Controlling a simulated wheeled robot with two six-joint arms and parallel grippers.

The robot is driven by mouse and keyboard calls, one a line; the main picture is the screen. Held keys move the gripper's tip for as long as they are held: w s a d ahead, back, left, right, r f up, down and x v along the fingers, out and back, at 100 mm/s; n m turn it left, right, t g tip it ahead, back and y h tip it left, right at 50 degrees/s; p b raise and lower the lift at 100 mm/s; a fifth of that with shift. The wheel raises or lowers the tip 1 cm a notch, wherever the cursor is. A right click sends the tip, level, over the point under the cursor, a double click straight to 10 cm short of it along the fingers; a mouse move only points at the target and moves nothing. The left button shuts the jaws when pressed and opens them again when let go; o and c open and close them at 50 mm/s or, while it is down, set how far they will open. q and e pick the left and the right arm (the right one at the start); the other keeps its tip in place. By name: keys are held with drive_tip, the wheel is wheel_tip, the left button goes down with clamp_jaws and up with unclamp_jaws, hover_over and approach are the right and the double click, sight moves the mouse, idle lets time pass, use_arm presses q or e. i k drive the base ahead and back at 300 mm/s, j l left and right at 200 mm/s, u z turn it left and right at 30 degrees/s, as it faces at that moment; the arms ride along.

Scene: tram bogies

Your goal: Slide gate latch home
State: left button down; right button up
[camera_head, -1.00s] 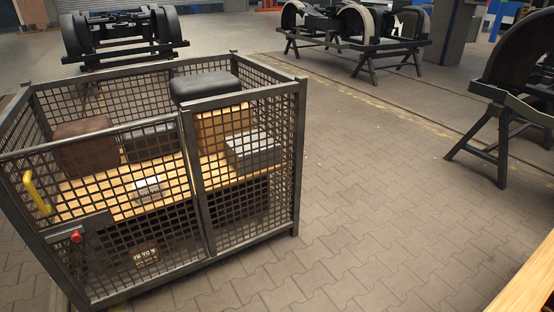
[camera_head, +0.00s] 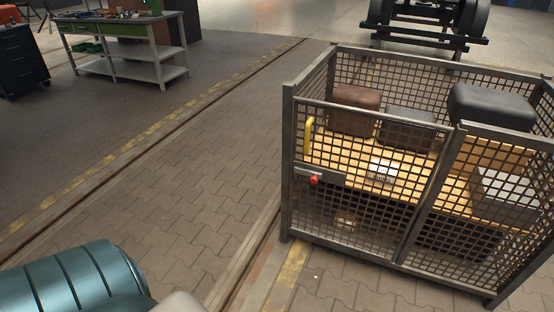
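The mesh cage (camera_head: 287,165) stands on the paved floor at the right of the head view. Its gate, at the left part of the front side, has a yellow handle (camera_head: 309,136) near its left edge. Below the handle is a dark latch plate (camera_head: 330,178) with a red knob (camera_head: 314,180). The knob sits toward the plate's left part, close to the corner post. I cannot tell how far the latch bolt reaches. Neither of my grippers shows.
Inside the cage, a wooden shelf holds a brown box (camera_head: 354,110) and several dark and grey boxes. A workbench (camera_head: 132,48) and dark drawer cabinet (camera_head: 20,62) stand at the back left. A teal ribbed cylinder (camera_head: 68,280) is at the bottom left. Paved floor left of the cage is clear.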

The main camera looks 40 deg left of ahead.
sight(314, 175)
drive_tip(key=u, duration=1.05)
